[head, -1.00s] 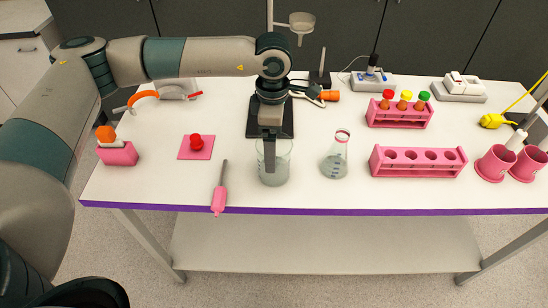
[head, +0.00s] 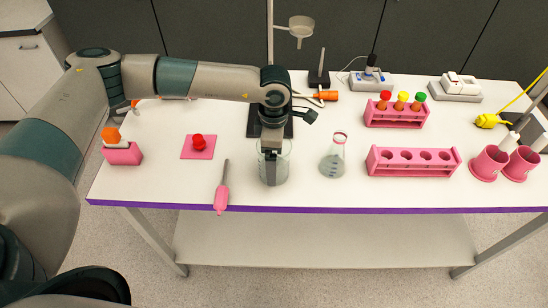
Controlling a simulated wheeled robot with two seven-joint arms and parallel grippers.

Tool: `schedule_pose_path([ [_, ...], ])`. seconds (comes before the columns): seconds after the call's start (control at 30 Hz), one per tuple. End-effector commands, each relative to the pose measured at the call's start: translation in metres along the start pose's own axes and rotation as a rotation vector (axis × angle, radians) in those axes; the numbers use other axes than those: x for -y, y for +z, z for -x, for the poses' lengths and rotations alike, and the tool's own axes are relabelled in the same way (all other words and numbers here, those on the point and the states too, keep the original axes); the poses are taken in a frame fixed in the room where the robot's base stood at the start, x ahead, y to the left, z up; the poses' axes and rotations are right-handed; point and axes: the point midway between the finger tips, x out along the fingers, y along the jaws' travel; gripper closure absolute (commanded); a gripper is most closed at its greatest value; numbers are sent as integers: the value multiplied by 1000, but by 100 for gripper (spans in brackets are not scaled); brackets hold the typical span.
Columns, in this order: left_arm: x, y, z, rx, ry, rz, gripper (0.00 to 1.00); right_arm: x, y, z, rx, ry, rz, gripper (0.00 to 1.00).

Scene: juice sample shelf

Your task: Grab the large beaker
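The large beaker (head: 277,174) is a clear glass cylinder standing upright on the white table near its front edge. My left gripper (head: 270,172) points straight down at the beaker, its finger overlapping the beaker's near left side. The gripper is seen edge-on, so I cannot tell whether its fingers are apart or closed on the glass. The gripper hides part of the beaker's rim and wall. My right gripper is not in the head view.
A conical flask (head: 334,158) stands right of the beaker and a pink-handled tool (head: 221,192) lies to its left. A pink rack (head: 413,162) and pink cups (head: 489,163) stand farther right. A stand with a dark base (head: 286,128) is behind. A red-knobbed pink square (head: 198,147) lies left.

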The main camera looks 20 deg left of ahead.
Motion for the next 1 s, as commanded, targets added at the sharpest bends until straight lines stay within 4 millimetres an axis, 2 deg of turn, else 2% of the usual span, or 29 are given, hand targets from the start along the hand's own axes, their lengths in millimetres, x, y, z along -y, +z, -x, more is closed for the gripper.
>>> schedule_pose_path([
  [0.37, 0, 0, 0, 0, 0, 0, 9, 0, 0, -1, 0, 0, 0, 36],
  [0.4, 0, 0, 0, 0, 0, 0, 11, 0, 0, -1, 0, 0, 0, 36],
  [0.6, 0, 0, 0, 0, 0, 0, 59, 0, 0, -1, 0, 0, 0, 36],
  [0.63, 0, 0, 0, 0, 0, 0, 63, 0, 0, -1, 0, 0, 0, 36],
  [1.0, 0, 0, 1, 1, 1, 0, 63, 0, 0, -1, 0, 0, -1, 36],
])
